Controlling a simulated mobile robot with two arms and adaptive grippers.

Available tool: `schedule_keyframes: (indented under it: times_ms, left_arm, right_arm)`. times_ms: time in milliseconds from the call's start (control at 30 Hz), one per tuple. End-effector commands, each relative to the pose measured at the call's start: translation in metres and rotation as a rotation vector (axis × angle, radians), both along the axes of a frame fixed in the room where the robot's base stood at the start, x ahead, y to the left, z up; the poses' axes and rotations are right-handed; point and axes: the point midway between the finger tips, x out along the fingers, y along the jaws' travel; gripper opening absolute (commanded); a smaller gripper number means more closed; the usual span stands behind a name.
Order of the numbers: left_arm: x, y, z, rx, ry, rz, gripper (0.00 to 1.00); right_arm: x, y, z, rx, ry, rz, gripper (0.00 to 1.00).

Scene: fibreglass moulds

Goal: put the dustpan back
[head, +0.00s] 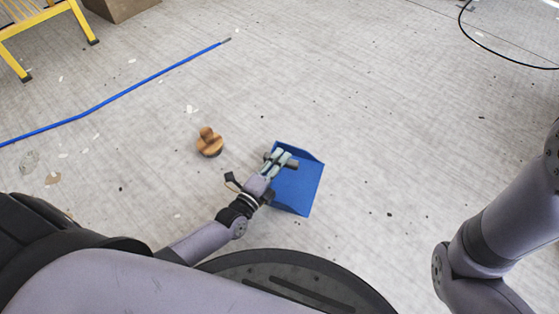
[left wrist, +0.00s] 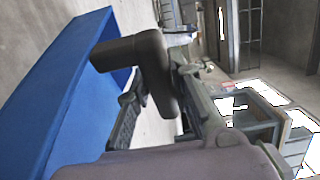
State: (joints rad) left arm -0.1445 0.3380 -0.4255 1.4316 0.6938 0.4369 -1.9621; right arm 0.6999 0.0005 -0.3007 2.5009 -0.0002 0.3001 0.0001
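The blue dustpan (head: 305,185) is in the lower middle of the head view, and its blue pan fills the left of the left wrist view (left wrist: 60,100). Its dark handle (left wrist: 132,55) lies between the fingers of my left gripper (head: 280,158). The fingers look closed on the handle, with handle ends showing on both sides of them in the head view. The left wrist view shows the fingers (left wrist: 160,108) on either side of the handle. I cannot tell whether the dustpan touches the floor. My right gripper is out of view; only part of that arm shows.
A wooden knobbed tool (head: 209,143) lies on the floor left of the dustpan. A blue hose (head: 110,97) runs across the left. A yellow step stand (head: 35,20) and cardboard box (head: 118,8) stand far left. A black cable (head: 475,38) curves far right. The middle floor is mostly clear.

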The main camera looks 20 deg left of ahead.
Motion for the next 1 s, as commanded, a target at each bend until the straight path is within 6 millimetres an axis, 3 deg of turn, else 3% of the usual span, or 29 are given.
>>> schedule_keyframes:
  times_ms: [267,600,767,1000]
  left_arm:
    - [0.000,0.000,0.000,-0.001,0.000,0.000,0.39]
    - [0.000,0.000,0.005,-0.002,-0.001,0.000,0.39]
    - [-0.023,0.005,0.006,0.001,0.006,0.000,0.39]
    - [-0.075,0.015,0.007,0.000,0.006,0.000,0.39]
  right_arm:
    - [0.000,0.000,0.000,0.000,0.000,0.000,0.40]
    - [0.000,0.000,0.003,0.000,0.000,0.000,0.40]
    - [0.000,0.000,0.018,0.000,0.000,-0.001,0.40]
    - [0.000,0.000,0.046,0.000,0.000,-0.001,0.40]
